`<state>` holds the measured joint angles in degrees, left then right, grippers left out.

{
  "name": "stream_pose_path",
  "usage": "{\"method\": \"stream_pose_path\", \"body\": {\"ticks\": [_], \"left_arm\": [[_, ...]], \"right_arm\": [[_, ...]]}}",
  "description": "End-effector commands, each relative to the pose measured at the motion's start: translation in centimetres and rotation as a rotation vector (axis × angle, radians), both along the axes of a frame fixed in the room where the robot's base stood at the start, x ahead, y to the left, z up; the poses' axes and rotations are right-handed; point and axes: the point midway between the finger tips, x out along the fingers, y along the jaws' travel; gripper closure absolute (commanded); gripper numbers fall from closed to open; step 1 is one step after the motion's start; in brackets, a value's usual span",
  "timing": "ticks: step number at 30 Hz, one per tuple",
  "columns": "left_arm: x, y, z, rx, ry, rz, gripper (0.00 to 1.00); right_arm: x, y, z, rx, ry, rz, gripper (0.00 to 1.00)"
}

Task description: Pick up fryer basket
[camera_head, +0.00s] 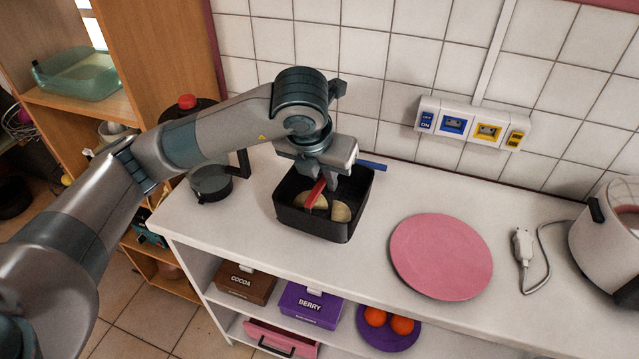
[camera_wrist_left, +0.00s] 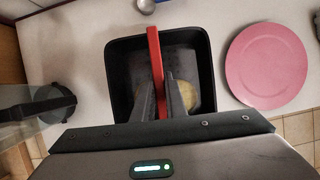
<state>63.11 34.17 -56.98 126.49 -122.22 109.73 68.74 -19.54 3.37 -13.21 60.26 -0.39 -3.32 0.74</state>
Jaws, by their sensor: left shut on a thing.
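The fryer basket (camera_head: 318,222) is a black, square, open-topped bin on the white counter. It holds pale yellowish round pieces (camera_head: 341,211). A red bar (camera_head: 315,193) stands over its inside, and in the left wrist view the red bar (camera_wrist_left: 156,70) runs across the basket (camera_wrist_left: 119,90) from its far wall towards me. My left gripper (camera_head: 325,187) reaches down into the basket and is shut on the red bar, its fingers (camera_wrist_left: 161,103) on either side. The fingers partly hide the pieces inside. My right gripper is in neither view.
A pink plate (camera_head: 441,256) lies right of the basket. A dark coffee pot (camera_head: 210,183) stands to its left. A white cable plug (camera_head: 523,246) and a kettle-like appliance (camera_head: 612,235) are farther right. A tiled wall with a switch panel (camera_head: 472,123) is behind.

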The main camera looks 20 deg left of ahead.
Motion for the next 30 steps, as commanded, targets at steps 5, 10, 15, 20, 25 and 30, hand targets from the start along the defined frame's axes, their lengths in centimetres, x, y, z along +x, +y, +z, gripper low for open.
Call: {"method": "stream_pose_path", "body": {"ticks": [5, 10, 15, 20, 25, 30], "left_arm": [[-1.3, -2.6, 1.7, -0.004, -0.008, -0.007, 1.0], [-2.7, -5.0, 3.6, 0.0, -0.009, -0.006, 1.0], [-3.8, -6.9, 4.9, 0.0, -0.007, -0.003, 1.0], [-4.5, -8.1, 5.7, -0.002, -0.004, -0.002, 1.0], [-4.8, -8.6, 6.0, -0.001, -0.004, 0.0, 1.0], [-4.9, -8.7, 6.1, -0.002, -0.002, 0.001, 1.0]], "right_arm": [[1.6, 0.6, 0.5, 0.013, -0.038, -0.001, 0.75], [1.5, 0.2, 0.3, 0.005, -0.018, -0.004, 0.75], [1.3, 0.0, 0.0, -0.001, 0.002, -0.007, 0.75], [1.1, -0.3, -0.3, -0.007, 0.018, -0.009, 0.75], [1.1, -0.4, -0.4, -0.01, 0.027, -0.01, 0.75], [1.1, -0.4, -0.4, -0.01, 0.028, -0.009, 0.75]]}}
